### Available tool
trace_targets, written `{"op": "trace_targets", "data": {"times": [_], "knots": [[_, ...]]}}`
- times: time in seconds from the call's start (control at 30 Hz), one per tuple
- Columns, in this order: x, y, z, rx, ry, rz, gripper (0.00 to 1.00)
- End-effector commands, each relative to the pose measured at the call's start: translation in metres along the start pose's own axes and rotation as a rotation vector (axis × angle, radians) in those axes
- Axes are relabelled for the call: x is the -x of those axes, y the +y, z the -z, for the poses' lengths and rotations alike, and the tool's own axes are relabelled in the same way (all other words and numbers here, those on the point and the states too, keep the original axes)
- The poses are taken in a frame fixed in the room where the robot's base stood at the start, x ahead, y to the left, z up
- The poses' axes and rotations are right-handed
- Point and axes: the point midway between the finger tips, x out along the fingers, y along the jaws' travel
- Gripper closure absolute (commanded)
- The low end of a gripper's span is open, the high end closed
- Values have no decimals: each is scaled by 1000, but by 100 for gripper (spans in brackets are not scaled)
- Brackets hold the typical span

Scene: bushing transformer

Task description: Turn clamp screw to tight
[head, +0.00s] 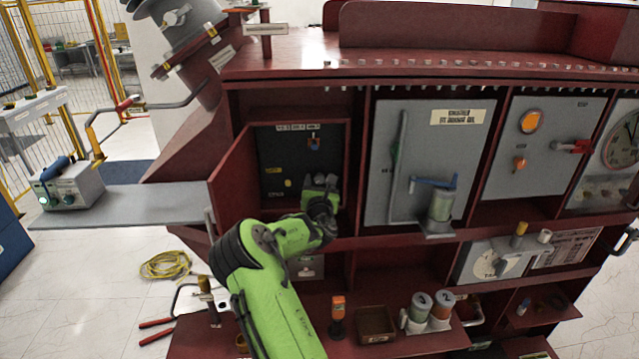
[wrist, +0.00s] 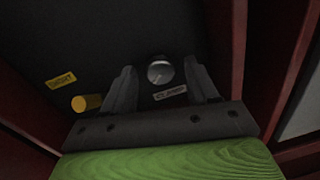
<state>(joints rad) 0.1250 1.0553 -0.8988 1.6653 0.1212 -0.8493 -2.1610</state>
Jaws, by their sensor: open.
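In the head view my gripper (head: 320,190) reaches into the open red compartment at the dark panel (head: 270,155), and hides the screw there.
A yellow peg (wrist: 86,102) and a yellow label (wrist: 61,81) are left of the screw. Red compartment walls (wrist: 240,50) stand close on both sides. A grey cabinet (head: 375,190) is to the right.

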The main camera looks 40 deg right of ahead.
Motion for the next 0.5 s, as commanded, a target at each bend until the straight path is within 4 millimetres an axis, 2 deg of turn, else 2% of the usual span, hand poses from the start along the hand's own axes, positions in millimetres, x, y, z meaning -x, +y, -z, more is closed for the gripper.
{"op": "trace_targets", "data": {"times": [0.17, 0.5], "knots": [[0, 0, 0, 0, 1, 0, 41], [0, 0, 0, 0, 0, 0, 92]]}}
